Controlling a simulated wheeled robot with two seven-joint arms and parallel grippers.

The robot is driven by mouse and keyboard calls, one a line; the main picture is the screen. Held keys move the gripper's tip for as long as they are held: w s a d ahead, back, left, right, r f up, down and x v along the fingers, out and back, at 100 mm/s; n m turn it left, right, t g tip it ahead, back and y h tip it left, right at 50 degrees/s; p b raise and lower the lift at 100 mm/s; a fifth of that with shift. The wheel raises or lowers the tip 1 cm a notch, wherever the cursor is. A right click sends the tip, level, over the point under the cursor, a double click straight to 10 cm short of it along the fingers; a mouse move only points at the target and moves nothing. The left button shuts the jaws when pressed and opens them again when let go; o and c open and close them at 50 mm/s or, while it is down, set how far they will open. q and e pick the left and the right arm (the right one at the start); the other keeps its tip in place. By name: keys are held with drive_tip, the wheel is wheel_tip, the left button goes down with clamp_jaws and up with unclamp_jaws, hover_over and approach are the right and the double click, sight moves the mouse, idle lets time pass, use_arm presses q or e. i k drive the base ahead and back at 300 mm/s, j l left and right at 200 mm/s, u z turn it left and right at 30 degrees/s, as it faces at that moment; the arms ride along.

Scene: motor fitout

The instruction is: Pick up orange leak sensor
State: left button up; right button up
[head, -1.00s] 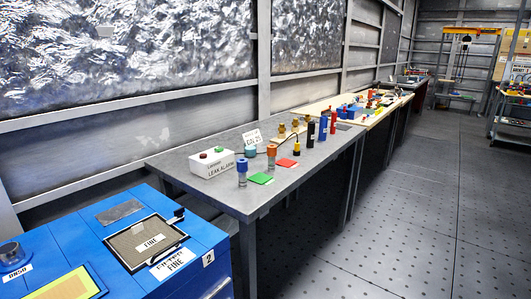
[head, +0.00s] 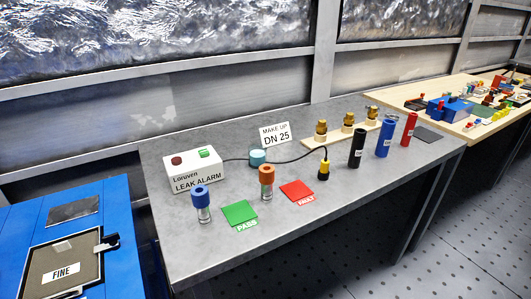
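The orange leak sensor (head: 266,182) stands upright on the grey table, with an orange cap and a clear lower body. It is between the green PASS card (head: 240,213) and the red FAULT card (head: 298,191). A similar sensor with a blue cap (head: 201,203) stands to its left. The white leak alarm box (head: 195,170) is behind them, with a dark red button and a green one on top. Neither of my grippers shows in the head view.
A black cable runs from near the box past a teal-topped cup (head: 257,157) to a yellow and black probe (head: 324,168). Black (head: 357,148), blue (head: 385,139) and red (head: 409,130) cylinders stand to the right. The table's front strip (head: 300,236) is clear. A blue cabinet (head: 110,205) is at left.

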sight(267, 171)
drive_tip(key=i+l+u, duration=0.2)
drive_tip(key=l, duration=0.25)
drive_tip(key=i+l+u, duration=0.2)
drive_tip(key=l, duration=0.25)
drive_tip(key=l+u, duration=0.2)
drive_tip(key=l, duration=0.25)
drive_tip(key=l+u, duration=0.2)
drive_tip(key=l, duration=0.3)
drive_tip(key=k+j, duration=0.3)
